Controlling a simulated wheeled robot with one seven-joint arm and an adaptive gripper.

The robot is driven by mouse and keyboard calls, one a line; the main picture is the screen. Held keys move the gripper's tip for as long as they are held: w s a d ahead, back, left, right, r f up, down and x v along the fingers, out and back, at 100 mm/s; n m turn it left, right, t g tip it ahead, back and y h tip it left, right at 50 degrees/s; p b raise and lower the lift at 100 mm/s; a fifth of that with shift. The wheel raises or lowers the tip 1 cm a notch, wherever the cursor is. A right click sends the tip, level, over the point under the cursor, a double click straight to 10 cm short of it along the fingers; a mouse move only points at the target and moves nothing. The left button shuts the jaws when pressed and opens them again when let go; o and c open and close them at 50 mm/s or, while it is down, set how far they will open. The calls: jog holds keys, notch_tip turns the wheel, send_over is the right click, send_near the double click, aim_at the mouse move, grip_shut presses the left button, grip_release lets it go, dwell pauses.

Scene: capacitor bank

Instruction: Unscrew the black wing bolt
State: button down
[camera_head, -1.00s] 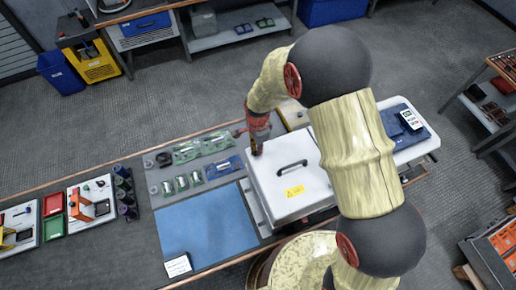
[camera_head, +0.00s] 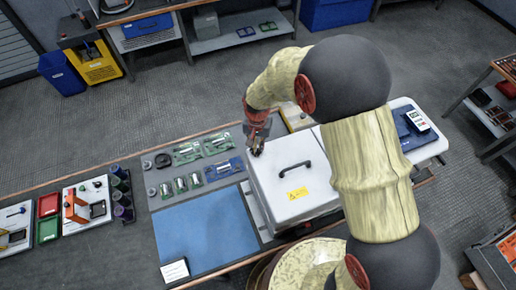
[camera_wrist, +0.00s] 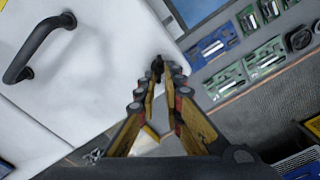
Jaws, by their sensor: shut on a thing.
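A white box (camera_head: 272,182) with a black handle stands on the workbench. The black wing bolt (camera_wrist: 157,65) shows as a small dark piece between my fingertips near the box lid's edge in the wrist view. My gripper (camera_wrist: 158,76) is shut on it, with its fingers converging at the tips. In the head view my gripper (camera_head: 257,149) points down at the lid's far left corner. The bolt is mostly hidden by the fingers, and I cannot tell whether it is still seated in the lid.
The lid's black handle (camera_head: 295,168) stands up right of my gripper. Circuit boards (camera_head: 186,154) and a blue mat (camera_head: 208,230) lie left of the box. A tablet-like meter (camera_head: 417,121) lies on a blue case at the right.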

jog(key=n, duration=0.2)
jog(key=n+b, duration=0.1)
jog(key=n, duration=0.4)
jog(key=shift+s+a+f+b, duration=0.2)
jog(key=shift+s+a+b, duration=0.05)
jog(key=shift+b, duration=0.1)
jog(key=shift+s+a+n+b, duration=0.15)
jog(key=shift+n+b, duration=0.15)
jog(key=shift+n, duration=1.5)
jog(key=c, duration=2.4)
grip_release()
jog(key=shift+f, duration=0.1)
jog(key=o, duration=0.3)
jog(key=shift+o, duration=0.2)
jog(key=shift+r, duration=0.2)
jog(key=shift+w, duration=0.2)
